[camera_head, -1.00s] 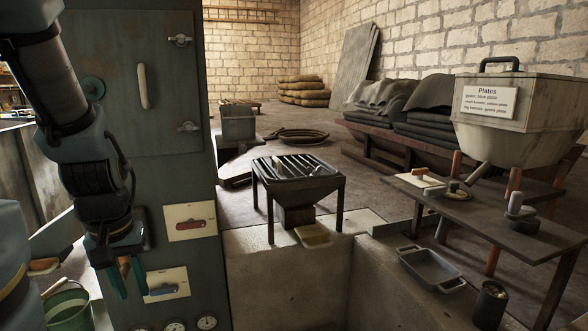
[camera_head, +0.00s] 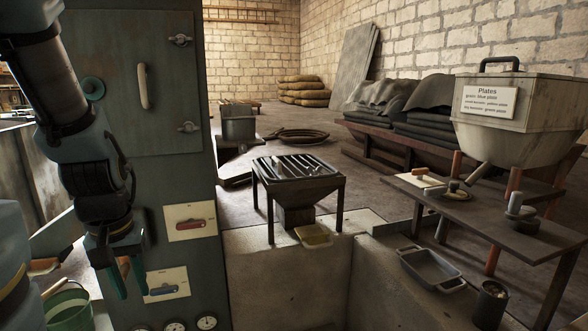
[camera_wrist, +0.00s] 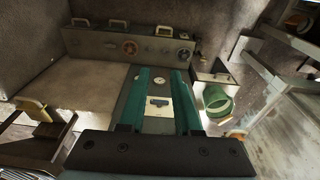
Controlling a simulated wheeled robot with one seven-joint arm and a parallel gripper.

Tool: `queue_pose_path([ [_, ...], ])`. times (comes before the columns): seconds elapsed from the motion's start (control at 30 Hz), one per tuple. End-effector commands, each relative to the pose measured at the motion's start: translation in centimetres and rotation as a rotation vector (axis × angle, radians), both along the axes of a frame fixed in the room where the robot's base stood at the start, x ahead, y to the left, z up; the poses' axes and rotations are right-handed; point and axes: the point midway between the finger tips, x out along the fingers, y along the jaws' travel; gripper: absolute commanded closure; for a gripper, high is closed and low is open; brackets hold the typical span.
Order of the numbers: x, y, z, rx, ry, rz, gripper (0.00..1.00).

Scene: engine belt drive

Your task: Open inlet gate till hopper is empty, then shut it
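A dark square hopper (camera_head: 296,180) with a slatted grate on top stands on legs in the middle of the head view. What lies inside under the slats cannot be made out. A yellow plate (camera_head: 314,236), possibly the inlet gate, sits at the foot of its chute. A yellow handle-like piece (camera_wrist: 32,112) shows at the left in the wrist view. My gripper (camera_head: 128,278) hangs at the lower left, well apart from the hopper, in front of the green cabinet. In the wrist view its two green fingers (camera_wrist: 160,75) stand apart with nothing between them.
The green cabinet (camera_head: 175,95) carries a red lever (camera_head: 190,224) and a blue lever (camera_head: 164,289). A green bucket (camera_head: 68,308) is at lower left. A bench (camera_head: 480,215) with a labelled bin (camera_head: 520,115) stands right, near a grey tray (camera_head: 430,268) and a dark can (camera_head: 490,302).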

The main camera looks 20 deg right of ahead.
Motion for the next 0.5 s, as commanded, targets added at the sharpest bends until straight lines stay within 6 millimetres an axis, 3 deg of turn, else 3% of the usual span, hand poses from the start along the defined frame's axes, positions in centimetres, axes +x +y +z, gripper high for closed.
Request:
queue_pose_path([
  [0.33, 0.0, 0.0, 0.0, 0.000, 0.000, 0.000, 0.68],
  [0.5, 1.0, -0.7, -1.3, 0.003, -0.030, -0.048, 0.87],
])
